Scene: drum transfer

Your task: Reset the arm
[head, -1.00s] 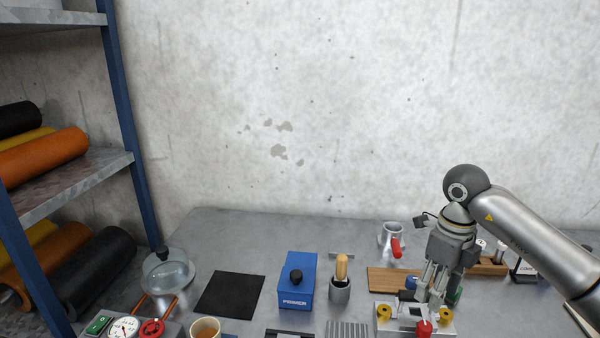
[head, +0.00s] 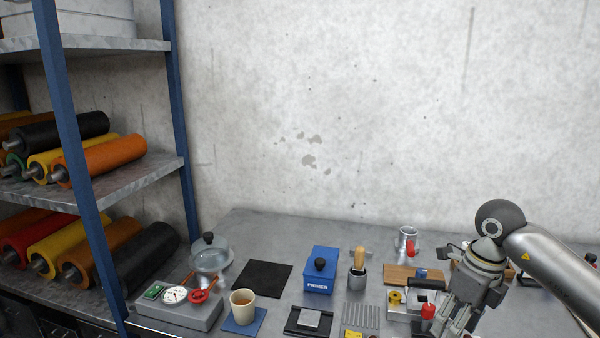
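My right arm comes in from the right, and its gripper (head: 459,326) points down near the bottom edge of the head view. It hangs in front and to the right of a silver fixture (head: 398,313) with a yellow knob and a red-capped part (head: 428,312). The fingertips are small and close to the picture's lower edge, so I cannot tell whether they are open or shut. No held object shows. My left gripper is not in view.
The grey workbench (head: 240,232) carries a blue box (head: 321,270), a black mat (head: 264,279), a cup (head: 242,304), a control box (head: 178,312), a glass-lidded vessel (head: 211,258) and a wooden board (head: 400,270). A rack (head: 140,181) with colored rolls stands at left.

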